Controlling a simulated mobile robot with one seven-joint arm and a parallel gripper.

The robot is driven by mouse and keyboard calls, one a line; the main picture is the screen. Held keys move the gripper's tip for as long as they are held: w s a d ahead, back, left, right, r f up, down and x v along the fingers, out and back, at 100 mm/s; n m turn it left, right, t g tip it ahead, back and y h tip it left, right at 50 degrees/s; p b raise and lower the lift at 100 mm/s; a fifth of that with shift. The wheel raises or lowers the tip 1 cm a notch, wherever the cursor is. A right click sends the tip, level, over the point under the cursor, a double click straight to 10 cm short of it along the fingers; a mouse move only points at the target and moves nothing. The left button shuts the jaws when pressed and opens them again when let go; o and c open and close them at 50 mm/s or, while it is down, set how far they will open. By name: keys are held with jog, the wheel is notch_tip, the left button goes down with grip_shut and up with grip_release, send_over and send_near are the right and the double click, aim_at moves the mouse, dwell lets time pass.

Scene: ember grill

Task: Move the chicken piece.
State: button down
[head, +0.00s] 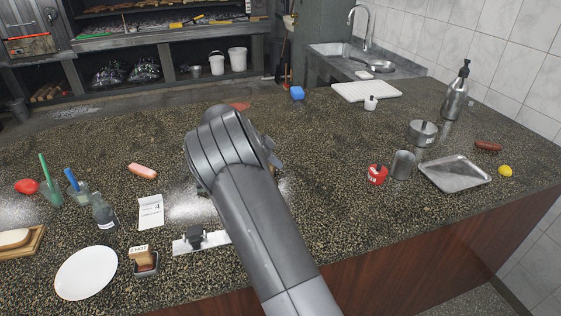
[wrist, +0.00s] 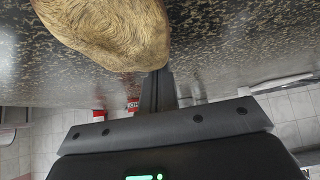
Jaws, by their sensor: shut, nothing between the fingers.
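A large tan-brown lump with a rough surface, which looks like the chicken piece (wrist: 105,32), rests on the speckled counter at the top of the wrist view. My gripper (wrist: 157,85) is shut and empty, its fingers close beside the lump's edge. I cannot tell whether they touch it. In the head view my arm covers the gripper and the lump.
Bare counter lies right of my arm.

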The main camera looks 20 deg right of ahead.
jog(key=d, duration=0.3)
jog(key=shift+d+r, duration=0.3)
jog(key=v, duration=0.8)
jog(key=shift+a+r, duration=0.1)
jog(key=shift+s+a+r, duration=0.1)
jog(key=shift+a+r, duration=0.15)
jog(key=shift+r, duration=0.25)
jog(key=s+r+n+t+y, duration=0.1)
jog(key=s+r+n+y, duration=0.3)
jog(key=s, duration=0.6)
jog(key=s+r+n+t+y, duration=0.15)
jog(key=s+r+n, duration=0.35)
jog(key=s, duration=0.5)
jog(key=s+a+n+t+y, duration=0.1)
jog(key=s+a+n, duration=0.2)
jog(key=s, duration=0.8)
jog(key=s+a+n+t+y, duration=0.1)
jog(key=s+a+n+t, duration=0.1)
jog(key=s+n, duration=0.4)
jog(key=s, duration=0.5)
jog(key=shift+a+f, duration=0.35)
jog(key=shift+a, duration=0.05)
